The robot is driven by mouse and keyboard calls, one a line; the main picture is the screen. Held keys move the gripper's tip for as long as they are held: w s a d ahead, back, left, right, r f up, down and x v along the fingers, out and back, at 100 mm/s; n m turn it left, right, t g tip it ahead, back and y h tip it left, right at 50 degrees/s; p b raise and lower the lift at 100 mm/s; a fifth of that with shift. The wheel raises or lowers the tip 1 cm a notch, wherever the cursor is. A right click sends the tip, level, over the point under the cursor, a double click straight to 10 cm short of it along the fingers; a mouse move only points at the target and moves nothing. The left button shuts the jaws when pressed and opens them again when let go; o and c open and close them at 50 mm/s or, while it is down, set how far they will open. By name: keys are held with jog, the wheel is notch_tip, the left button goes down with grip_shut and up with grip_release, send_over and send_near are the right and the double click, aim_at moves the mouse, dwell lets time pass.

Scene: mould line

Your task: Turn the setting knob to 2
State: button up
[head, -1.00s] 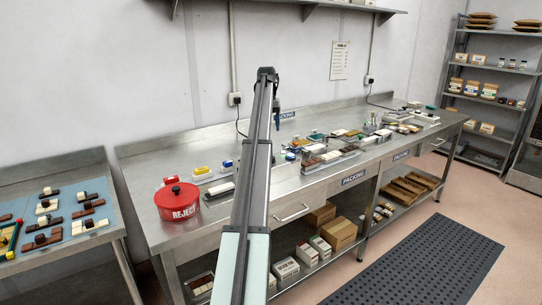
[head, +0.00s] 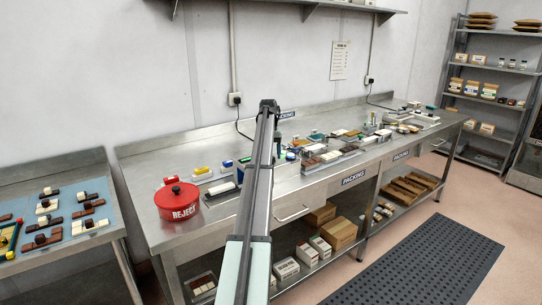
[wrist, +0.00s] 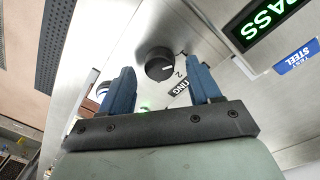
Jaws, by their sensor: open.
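The setting knob (wrist: 159,65) is black and round, with a white mark on its face, on a grey metal panel in the wrist view. The digits 1 and 2 are printed to its right. The mark faces the digits' side, but I cannot tell exactly where it points. A dark label (wrist: 178,89) below reads "...TING", its rest hidden by a finger. My gripper (wrist: 161,72) is open, its blue fingers to either side of the knob in the picture, with gaps visible. I cannot make out the knob in the head view, where my arm covers part of the bench.
A lit green PASS display (wrist: 268,22) and a blue TEST STEEL label (wrist: 297,57) are right of the knob. In the head view, a red REJECT tub (head: 180,203) stands at the left of the steel bench (head: 230,262). Several moulds and trays crowd the bench's middle.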

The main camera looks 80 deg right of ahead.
jog(key=shift+f, duration=0.4)
jog(key=shift+c, duration=0.4)
jog(key=c, duration=1)
jog(key=shift+o, duration=0.2)
jog(key=shift+m, duration=0.4)
jog(key=m, duration=0.4)
jog(key=shift+s+m, duration=0.1)
jog(key=shift+m, duration=0.3)
jog(key=m, duration=0.6)
